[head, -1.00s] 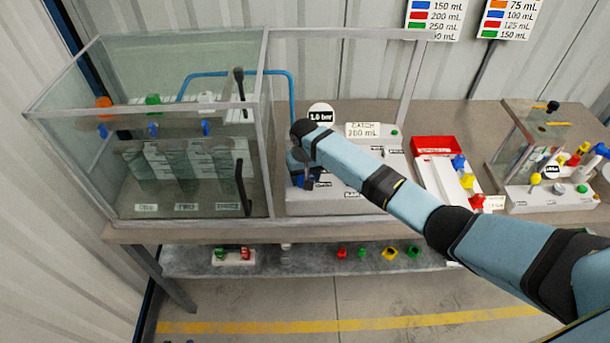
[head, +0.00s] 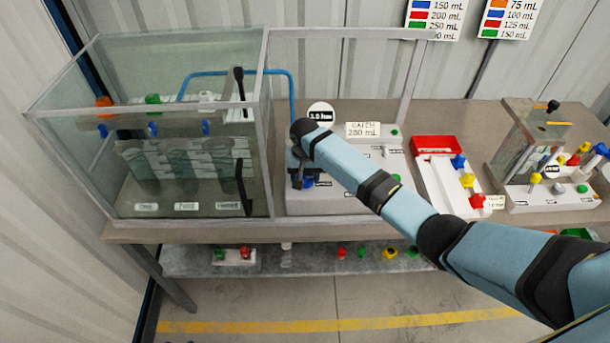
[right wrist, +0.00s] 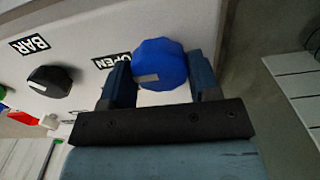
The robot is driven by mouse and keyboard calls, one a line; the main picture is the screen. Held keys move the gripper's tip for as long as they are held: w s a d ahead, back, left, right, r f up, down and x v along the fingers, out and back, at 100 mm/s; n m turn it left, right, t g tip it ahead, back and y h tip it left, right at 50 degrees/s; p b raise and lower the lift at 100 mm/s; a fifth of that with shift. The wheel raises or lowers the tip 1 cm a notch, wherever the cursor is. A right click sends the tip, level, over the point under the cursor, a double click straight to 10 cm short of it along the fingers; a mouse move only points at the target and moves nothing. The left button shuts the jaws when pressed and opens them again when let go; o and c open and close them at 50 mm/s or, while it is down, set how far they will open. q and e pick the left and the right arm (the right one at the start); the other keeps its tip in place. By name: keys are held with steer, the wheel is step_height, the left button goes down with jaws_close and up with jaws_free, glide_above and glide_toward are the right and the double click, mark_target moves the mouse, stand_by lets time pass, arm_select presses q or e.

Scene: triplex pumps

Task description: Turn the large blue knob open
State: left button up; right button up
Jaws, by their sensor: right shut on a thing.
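In the head view my right gripper (head: 303,178) points down at the left part of the white panel (head: 340,203). Only a little of the blue knob (head: 310,183) shows there, partly hidden by the gripper. My left gripper is not in view.
A black knob (right wrist: 50,80) by a BAR label is beside the blue knob. A glass tank (head: 75,165) stands left of the panel. A red tray (head: 436,143) and a second small rig (head: 525,200) are to the right.

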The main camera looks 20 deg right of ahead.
mark_target(305, 177)
steer(key=o, duration=0.9)
step_height(305, 177, up, 14)
steer(key=shift+b, duration=1)
